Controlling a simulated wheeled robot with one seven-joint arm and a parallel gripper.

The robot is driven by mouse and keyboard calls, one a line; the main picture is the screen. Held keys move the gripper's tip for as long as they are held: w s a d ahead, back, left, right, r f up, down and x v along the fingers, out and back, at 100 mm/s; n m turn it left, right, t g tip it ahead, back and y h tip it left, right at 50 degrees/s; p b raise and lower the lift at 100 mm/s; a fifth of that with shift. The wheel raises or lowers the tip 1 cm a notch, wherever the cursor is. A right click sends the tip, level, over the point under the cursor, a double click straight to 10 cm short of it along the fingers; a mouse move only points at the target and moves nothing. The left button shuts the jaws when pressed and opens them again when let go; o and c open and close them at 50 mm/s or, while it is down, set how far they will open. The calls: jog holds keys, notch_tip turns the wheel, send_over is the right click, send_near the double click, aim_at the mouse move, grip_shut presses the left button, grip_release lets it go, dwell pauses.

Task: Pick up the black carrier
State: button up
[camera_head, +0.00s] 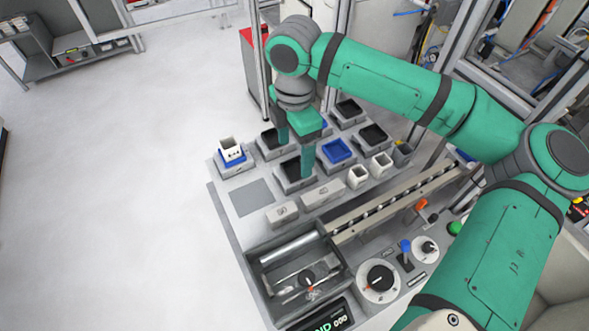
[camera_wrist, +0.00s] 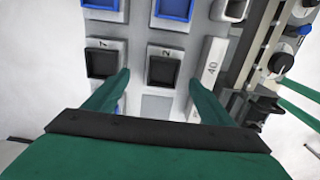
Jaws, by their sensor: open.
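Several black carriers sit in grey numbered holders on the bench. In the wrist view, one black carrier (camera_wrist: 162,70) in the holder marked 2 lies between my fingers, and another black carrier (camera_wrist: 101,63) marked 7 is left of them. In the head view, black carriers show near my gripper (camera_head: 273,140), at the back (camera_head: 348,108) and at the right (camera_head: 373,134). One more (camera_head: 292,172) is partly hidden by a finger. My gripper (camera_head: 294,152) points down, open and empty; it also shows in the wrist view (camera_wrist: 158,80). Finger contact cannot be told.
Blue carriers (camera_head: 338,150) share the bench, one (camera_head: 231,158) bearing a white cup (camera_head: 230,147). White cups (camera_head: 357,178) stand right of my gripper. A grey bin (camera_head: 257,267) with metal parts and a conveyor rail (camera_head: 390,200) lie in front. A flat grey square (camera_head: 250,197) is empty.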

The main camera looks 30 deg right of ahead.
aim_at(295, 171)
jog(key=shift+f, duration=0.95)
jog(key=f, duration=0.3)
jog(key=shift+s+a+f, duration=0.1)
jog(key=shift+s+f, duration=0.1)
jog(key=shift+s, duration=0.1)
jog(key=shift+s+f, duration=0.1)
jog(key=shift+f, duration=0.45)
jog(key=c, duration=1.2)
jog(key=shift+c, duration=1)
jog(key=shift+r, duration=0.1)
